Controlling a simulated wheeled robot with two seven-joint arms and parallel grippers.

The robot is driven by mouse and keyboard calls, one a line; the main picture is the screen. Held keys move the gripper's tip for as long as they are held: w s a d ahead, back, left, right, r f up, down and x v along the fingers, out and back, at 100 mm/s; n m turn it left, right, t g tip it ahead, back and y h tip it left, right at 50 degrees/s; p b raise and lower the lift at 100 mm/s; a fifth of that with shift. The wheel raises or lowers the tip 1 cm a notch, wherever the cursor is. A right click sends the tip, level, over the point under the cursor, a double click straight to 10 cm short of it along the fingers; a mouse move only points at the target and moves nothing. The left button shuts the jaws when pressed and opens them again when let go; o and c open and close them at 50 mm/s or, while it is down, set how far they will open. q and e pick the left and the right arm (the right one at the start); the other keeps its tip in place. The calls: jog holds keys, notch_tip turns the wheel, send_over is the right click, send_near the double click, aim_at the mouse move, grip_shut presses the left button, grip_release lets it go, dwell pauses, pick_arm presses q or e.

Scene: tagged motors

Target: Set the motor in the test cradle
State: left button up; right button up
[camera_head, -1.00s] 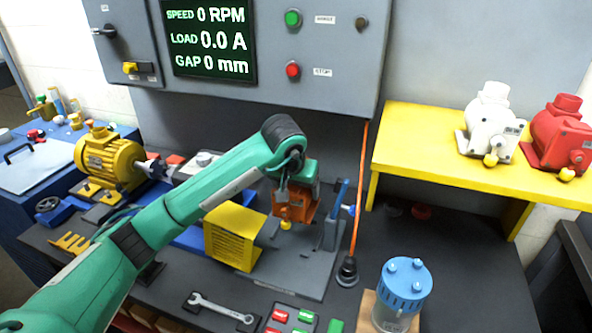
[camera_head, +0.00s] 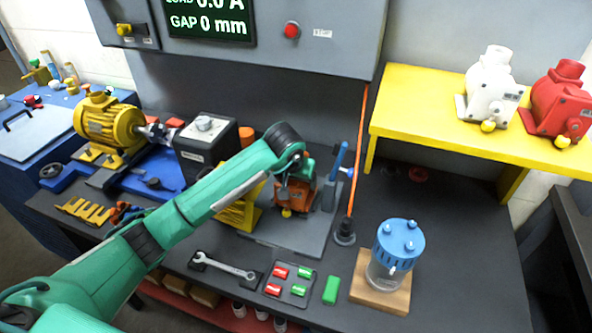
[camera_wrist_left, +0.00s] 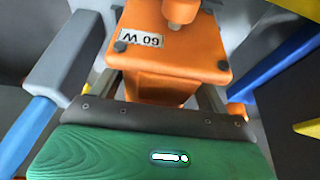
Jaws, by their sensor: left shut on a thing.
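The motor is orange (camera_head: 296,196) with a yellow knob at its front. In the left wrist view the motor (camera_wrist_left: 170,78) has a "60 W" label, upside down there. My left gripper (camera_head: 292,178) is shut on it from above; its fingers also show in the left wrist view (camera_wrist_left: 160,88). The motor is upright over a grey plate (camera_head: 275,249), which looks like the test cradle, between a yellow ribbed block (camera_head: 235,214) and a grey post with a blue lever (camera_head: 337,163). I cannot tell whether its underside touches the plate. My right gripper is not in view.
A blue-capped jar (camera_head: 393,247) stands on a wooden board at the right. A wrench (camera_head: 225,265) and a tray of red and green pieces (camera_head: 290,281) lie in front. White (camera_head: 492,85) and red (camera_head: 562,105) motors stand on the yellow shelf.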

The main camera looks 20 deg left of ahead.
pick_arm(q)
jog(key=shift+r, duration=0.1)
jog(key=o, duration=2)
jog(key=shift+s+f, duration=0.1)
jog(key=shift+f, duration=0.15)
jog(key=shift+o, duration=0.2)
jog(key=shift+r, duration=0.2)
jog(key=b+v, duration=0.2)
jog(key=v, duration=0.8)
jog(key=shift+s+r, duration=0.2)
jog(key=shift+r, duration=0.1)
jog(key=shift+s+r, duration=0.25)
jog(key=shift+r, duration=0.25)
